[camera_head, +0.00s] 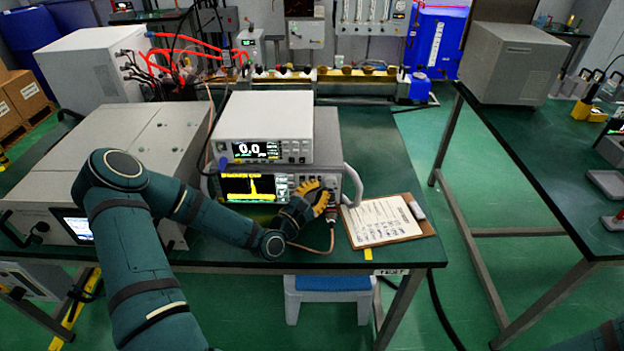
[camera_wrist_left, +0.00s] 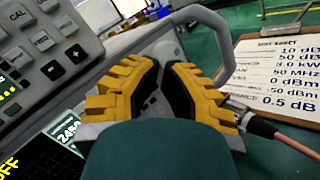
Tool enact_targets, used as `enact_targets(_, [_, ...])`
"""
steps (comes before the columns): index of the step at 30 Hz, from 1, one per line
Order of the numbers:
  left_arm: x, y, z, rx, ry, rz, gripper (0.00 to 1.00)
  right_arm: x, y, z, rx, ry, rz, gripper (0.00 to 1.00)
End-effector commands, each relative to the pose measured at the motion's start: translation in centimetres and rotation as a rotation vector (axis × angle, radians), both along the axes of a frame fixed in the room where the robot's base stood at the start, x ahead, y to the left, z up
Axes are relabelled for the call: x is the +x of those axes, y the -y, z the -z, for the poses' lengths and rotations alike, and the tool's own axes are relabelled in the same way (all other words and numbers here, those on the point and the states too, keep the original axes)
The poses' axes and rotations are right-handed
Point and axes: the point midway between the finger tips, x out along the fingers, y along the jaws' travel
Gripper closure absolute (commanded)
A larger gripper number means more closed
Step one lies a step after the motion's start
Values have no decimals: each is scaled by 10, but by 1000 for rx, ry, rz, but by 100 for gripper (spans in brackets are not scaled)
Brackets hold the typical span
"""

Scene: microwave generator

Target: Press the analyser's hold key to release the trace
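The analyser (camera_head: 334,173) is the lower of two stacked instruments on the bench, its screen (camera_head: 248,187) showing a yellow trace. My left gripper (camera_head: 326,199) is at the right part of its front panel and covers some controls there. In the left wrist view, the yellow fingers (camera_wrist_left: 162,68) lean together with their tips nearly meeting, and nothing shows between them. Grey and dark keys (camera_wrist_left: 76,54) stand left of the fingers, one labelled CAL (camera_wrist_left: 13,24). I cannot tell which key is hold. Contact with the panel is not clear. My right gripper is not in view.
A power meter-like unit (camera_head: 264,116) reading 0.0 sits on the analyser. A clipboard (camera_head: 384,222) lies to the right, and a cable (camera_head: 331,238) hangs below the gripper. A large grey cabinet (camera_head: 115,135) stands left. A handle (camera_head: 354,186) juts from the analyser's right side.

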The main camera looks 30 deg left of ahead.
Motion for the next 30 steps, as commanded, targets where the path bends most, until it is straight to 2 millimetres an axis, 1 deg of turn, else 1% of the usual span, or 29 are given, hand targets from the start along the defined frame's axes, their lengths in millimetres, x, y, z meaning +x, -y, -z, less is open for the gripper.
enact_targets(12, [7, -5, 0, 0, 1, 0, 100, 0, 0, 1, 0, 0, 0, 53])
enact_targets(30, [10, -6, 0, 0, 0, 0, 100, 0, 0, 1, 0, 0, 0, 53])
